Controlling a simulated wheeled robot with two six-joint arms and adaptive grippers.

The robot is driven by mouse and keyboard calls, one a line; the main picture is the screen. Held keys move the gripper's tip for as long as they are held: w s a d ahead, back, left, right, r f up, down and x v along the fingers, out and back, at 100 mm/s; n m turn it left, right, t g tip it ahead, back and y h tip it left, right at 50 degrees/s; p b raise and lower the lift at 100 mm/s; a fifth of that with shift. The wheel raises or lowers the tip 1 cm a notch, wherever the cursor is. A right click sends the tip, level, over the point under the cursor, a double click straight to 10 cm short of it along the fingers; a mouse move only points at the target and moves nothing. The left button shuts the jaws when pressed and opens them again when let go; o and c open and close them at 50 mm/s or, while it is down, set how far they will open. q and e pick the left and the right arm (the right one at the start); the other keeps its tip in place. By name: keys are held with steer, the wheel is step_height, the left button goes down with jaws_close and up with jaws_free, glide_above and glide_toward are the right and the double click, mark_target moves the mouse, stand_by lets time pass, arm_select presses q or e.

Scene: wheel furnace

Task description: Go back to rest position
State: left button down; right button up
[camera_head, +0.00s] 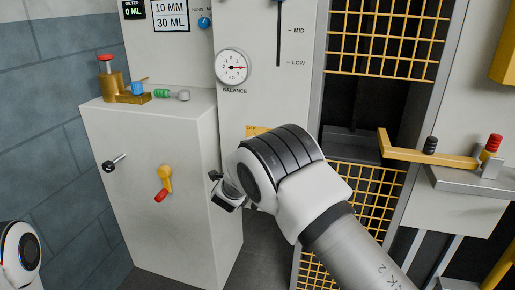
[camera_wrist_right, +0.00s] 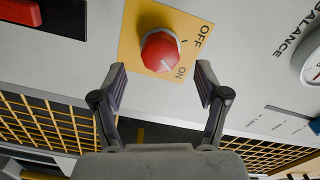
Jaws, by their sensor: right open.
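My right gripper (camera_wrist_right: 160,85) is open and empty in the right wrist view, its two fingers on either side of and short of a red knob (camera_wrist_right: 161,50) on a yellow OFF/ON plate (camera_wrist_right: 190,22). The knob's white mark points toward ON. In the head view my right arm reaches in from the lower right, and its wrist covers most of the yellow plate (camera_head: 258,130). Only a rounded part of my left arm shows at the lower left edge; the left gripper is out of view.
A grey cabinet (camera_head: 150,215) with a yellow crank (camera_head: 165,182) stands left of my right wrist. A balance dial (camera_head: 232,67) is above. A yellow mesh cage (camera_head: 385,40) and a yellow bar (camera_head: 430,155) are to the right. Dark floor shows below.

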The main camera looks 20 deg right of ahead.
steer(key=s+d+f+n+g+y, duration=0.1)
steer(key=s+d+f+g, duration=0.15)
steer(key=s+f, duration=0.4)
steer(key=s+d+f+n+g, duration=0.1)
steer(key=s+d+f+n, duration=0.15)
steer(key=f, duration=0.65)
steer(key=s+d+f+n+g+y, duration=0.1)
steer(key=s+d+f, duration=0.35)
steer(key=f, duration=0.35)
steer(key=s+f+n+g+y, duration=0.2)
steer(key=s+f+n+g, duration=0.15)
steer(key=s+f, duration=0.75)
steer(key=s+a+n+g+y, duration=0.2)
steer(key=s+n, duration=0.2)
steer(key=s, duration=0.6)
steer(key=s+a+f+n+g+y, duration=0.1)
steer(key=s+a+n+g+y, duration=0.2)
steer(key=s, duration=0.6)
steer(key=s+a+n+g+y, duration=0.15)
steer(key=s+n, duration=0.35)
steer(key=s, duration=0.5)
step_height(320, 180, up, 21)
steer(key=p, duration=2.1)
steer(key=shift+a, duration=0.15)
steer(key=shift+w+g+h, duration=0.1)
steer(key=shift+g+h, duration=0.15)
